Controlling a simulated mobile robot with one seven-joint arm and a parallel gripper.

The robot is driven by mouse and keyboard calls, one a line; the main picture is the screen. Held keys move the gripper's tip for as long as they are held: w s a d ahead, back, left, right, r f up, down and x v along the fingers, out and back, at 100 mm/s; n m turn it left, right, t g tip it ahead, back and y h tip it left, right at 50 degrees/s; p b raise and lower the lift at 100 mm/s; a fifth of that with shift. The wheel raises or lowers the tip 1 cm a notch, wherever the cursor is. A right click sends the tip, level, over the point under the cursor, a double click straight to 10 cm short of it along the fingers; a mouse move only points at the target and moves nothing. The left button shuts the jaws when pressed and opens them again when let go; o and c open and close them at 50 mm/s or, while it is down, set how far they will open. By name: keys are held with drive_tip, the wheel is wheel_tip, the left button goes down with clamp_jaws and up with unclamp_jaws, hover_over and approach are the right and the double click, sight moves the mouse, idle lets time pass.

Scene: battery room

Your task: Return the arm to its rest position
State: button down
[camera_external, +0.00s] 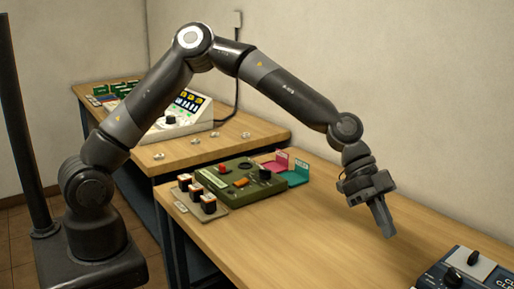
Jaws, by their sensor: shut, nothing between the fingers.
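My arm reaches up from its base at the left, bends at a high elbow and slopes down to the right over the front wooden table. My gripper (388,232) points down above the bare wood, to the right of the green device. Its fingers are shut with nothing between them. It appears a little above the table top and apart from the objects there.
The front table (320,235) carries a green device (232,180), a holder with several dark blocks (208,204), pink (276,162) and teal (294,175) trays. A dark blue device (470,272) sits front right. A white instrument (180,115) stands on the rear table (235,138).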

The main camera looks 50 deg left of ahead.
drive_tip(key=s+a+r+n+t+y, duration=0.2)
drive_tip(key=a+r+n, duration=0.1)
drive_tip(key=a, duration=0.7)
drive_tip(key=s+a+r+n+t+y, duration=0.1)
drive_tip(key=a+r+n+y, duration=0.15)
drive_tip(key=a, duration=0.75)
drive_tip(key=s+a+r+n+t+y, duration=0.2)
drive_tip(key=a+r+y, duration=0.1)
drive_tip(key=a, duration=0.7)
drive_tip(key=s+a+r+n, duration=0.2)
drive_tip(key=s+a+n, duration=0.3)
drive_tip(key=s+a, duration=0.3)
drive_tip(key=s+a+r+n+t+y, duration=0.1)
drive_tip(key=s+a+r+n, duration=0.2)
drive_tip(key=s+a+n, duration=0.2)
drive_tip(key=s+a, duration=0.3)
drive_tip(key=a, duration=0.4)
drive_tip(key=shift+s+a+t, duration=0.2)
drive_tip(key=shift+s+t, duration=0.1)
drive_tip(key=shift+y, duration=0.25)
